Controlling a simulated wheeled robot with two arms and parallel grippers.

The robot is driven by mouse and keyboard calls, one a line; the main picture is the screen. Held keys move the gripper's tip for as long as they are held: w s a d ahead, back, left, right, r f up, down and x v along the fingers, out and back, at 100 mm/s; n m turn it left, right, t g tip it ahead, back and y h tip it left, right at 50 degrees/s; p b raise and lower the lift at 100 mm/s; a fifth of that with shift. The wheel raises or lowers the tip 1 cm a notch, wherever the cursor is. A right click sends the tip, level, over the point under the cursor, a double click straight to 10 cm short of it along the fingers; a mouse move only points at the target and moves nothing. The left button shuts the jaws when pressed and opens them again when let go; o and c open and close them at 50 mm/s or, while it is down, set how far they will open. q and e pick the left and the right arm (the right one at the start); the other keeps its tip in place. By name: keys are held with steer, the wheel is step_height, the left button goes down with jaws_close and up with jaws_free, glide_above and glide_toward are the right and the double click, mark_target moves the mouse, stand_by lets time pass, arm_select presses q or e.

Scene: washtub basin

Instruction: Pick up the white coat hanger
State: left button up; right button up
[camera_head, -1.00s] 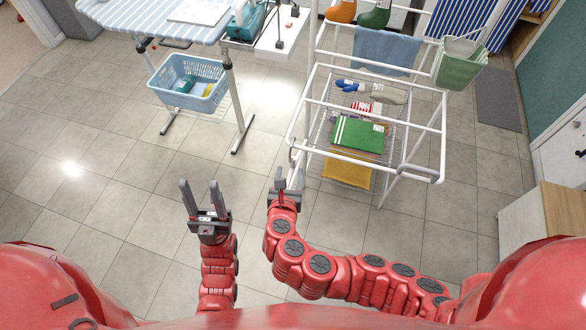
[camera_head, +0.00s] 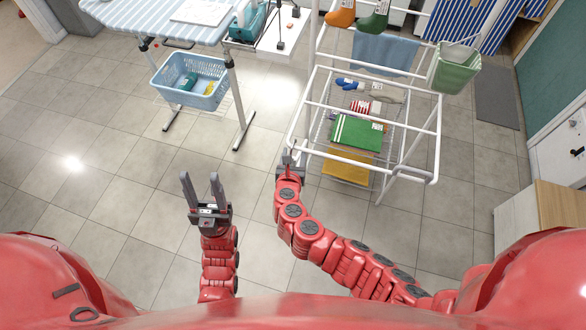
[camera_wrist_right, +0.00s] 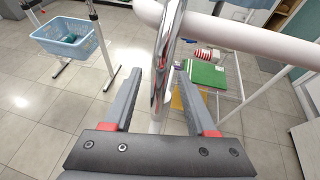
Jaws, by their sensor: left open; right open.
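In the right wrist view a shiny metal hook (camera_wrist_right: 165,60) runs down between my right gripper's fingers into a narrow white part (camera_wrist_right: 155,122). This looks like the white coat hanger seen edge-on, by the rack's white rail (camera_wrist_right: 245,42); most of its body is hidden. My right gripper (camera_wrist_right: 160,72) is open, one finger on each side of the hook, with gaps visible. In the head view the right gripper (camera_head: 291,158) is at the drying rack's near left corner. My left gripper (camera_head: 201,180) is open and empty over the floor.
The white drying rack (camera_head: 375,108) holds a blue towel (camera_head: 385,54), socks, a green basket (camera_head: 453,68) and folded cloths. An ironing board (camera_head: 165,18) with a blue basket (camera_head: 160,80) stands at left. The floor between is clear.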

steer(key=shift+w+f, duration=0.15)
steer(key=shift+w, duration=0.05)
jaws_close()
stand_by(1.4)
